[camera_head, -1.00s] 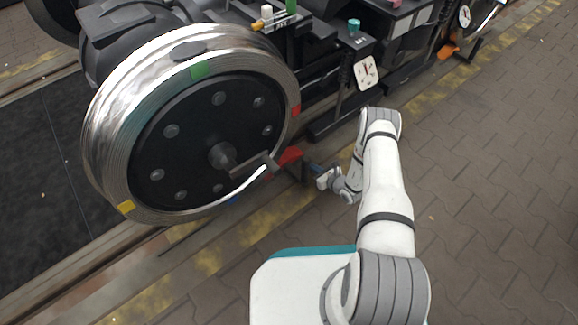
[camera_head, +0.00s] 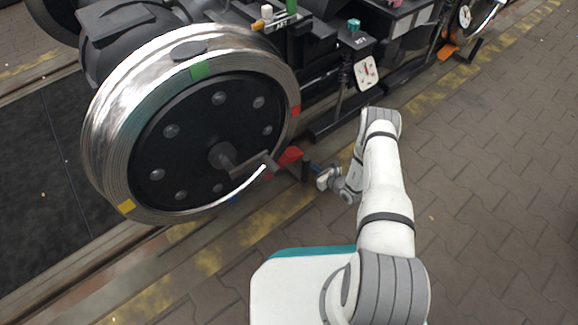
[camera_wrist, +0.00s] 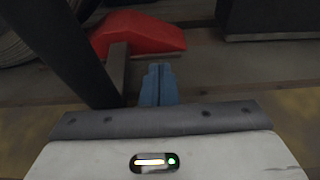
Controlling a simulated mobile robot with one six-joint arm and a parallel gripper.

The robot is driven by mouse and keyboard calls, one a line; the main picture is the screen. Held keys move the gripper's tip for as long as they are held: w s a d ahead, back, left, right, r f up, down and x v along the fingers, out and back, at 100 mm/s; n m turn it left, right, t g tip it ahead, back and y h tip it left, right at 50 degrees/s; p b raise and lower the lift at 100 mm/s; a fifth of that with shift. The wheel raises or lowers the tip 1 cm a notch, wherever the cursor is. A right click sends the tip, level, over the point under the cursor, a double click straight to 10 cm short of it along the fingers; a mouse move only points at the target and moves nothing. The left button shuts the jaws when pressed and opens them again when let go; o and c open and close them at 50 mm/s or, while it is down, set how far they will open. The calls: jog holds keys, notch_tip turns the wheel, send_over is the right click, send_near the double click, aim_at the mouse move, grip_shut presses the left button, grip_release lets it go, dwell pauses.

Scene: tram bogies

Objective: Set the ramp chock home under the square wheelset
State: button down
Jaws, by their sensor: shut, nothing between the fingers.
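The large steel wheel (camera_head: 205,125) of the wheelset stands on the rail at the left, with coloured marks on its face. A red chock (camera_head: 290,156) sits low at the wheel's right side. In the wrist view the red chock (camera_wrist: 140,36) lies ahead of my fingers, close to a dark round edge at the upper left. I cannot tell whether it touches the wheel. My gripper (camera_head: 314,168) is low beside the rail, right of the chock. Its blue fingers (camera_wrist: 159,84) are together and empty, a little short of the chock.
A dark post (camera_wrist: 60,50) crosses the wrist view at the left, near my fingers. A dark block (camera_wrist: 268,20) is at the upper right. Black bogie gear with a dial (camera_head: 367,73) stands right of the wheel. Paving (camera_head: 500,180) at the right is open.

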aim_at(308, 173)
jog(key=shift+s+a+p, duration=0.3)
jog(key=shift+s+a, duration=0.3)
jog(key=shift+a, duration=0.2)
jog(key=shift+s+a+p, duration=0.25)
jog(key=shift+s+a, duration=0.35)
jog(key=shift+a, duration=0.2)
jog(key=shift+a, duration=0.1)
jog(key=shift+s+a+p, duration=0.25)
jog(key=shift+s+a, duration=0.35)
jog(key=shift+a, duration=0.2)
jog(key=shift+s+a+p, duration=0.2)
jog(key=shift+s+a, duration=0.4)
jog(key=shift+a, duration=0.15)
jog(key=shift+s+a, duration=0.4)
jog(key=shift+a, duration=0.1)
jog(key=shift+w+d+b, duration=0.5)
jog(key=shift+w+d, duration=0.4)
jog(key=shift+d, duration=0.3)
jog(key=shift+w+d+b, duration=0.5)
jog(key=shift+w+d, duration=0.35)
jog(key=shift+d, duration=0.3)
